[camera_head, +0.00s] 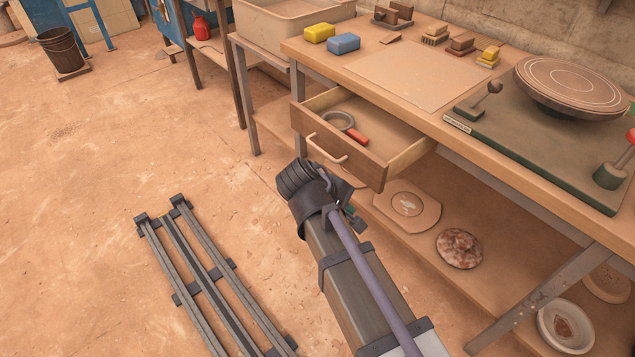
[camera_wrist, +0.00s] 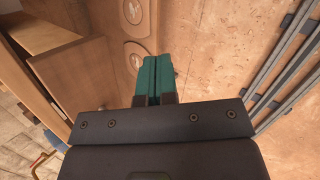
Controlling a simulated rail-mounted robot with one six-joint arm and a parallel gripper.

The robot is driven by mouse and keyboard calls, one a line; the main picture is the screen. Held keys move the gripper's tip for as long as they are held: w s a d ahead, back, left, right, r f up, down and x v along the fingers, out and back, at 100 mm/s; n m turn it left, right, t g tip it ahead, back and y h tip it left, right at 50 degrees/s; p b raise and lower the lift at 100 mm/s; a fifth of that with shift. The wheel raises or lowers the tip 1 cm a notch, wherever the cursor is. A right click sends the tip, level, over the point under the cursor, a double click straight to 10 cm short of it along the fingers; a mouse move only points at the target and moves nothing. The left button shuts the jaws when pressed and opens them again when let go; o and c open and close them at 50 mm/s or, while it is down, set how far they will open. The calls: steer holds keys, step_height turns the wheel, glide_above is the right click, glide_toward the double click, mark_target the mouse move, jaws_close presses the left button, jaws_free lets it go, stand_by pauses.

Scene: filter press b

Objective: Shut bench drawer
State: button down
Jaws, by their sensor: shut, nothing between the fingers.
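The bench drawer (camera_head: 372,168) is pulled out from under the front of the wooden workbench (camera_head: 330,62). Its light, curved handle (camera_head: 327,150) is on the drawer front, and a grey ring and a red item (camera_head: 357,136) lie inside. My gripper shows in the wrist view with its teal fingers (camera_wrist: 153,79) together and nothing between them. In the head view my arm ends below and in front of the drawer, and its wrist mostly hides the fingers. Wooden panels at the left of the wrist view look like the drawer (camera_wrist: 85,75); contact is not visible.
The lower shelf under the bench holds a plate (camera_head: 407,204) and a speckled disc (camera_head: 459,248). A turntable (camera_head: 570,85) and small blocks stand on the bench top. Grey rails (camera_head: 200,275) lie on the floor at left. The floor left of the drawer is clear.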

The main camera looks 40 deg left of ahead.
steer(key=s+a+f+n+t+y+b, duration=0.15)
steer(key=s+a+n+t+b, duration=0.25)
steer(key=s+a+n, duration=0.55)
steer(key=n+t, duration=0.5)
steer(key=n, duration=0.2)
glide_toward(323, 154)
steer(key=b+x, duration=0.2)
steer(key=x, duration=0.5)
steer(key=shift+w+f, duration=0.1)
steer(key=shift+w, duration=0.15)
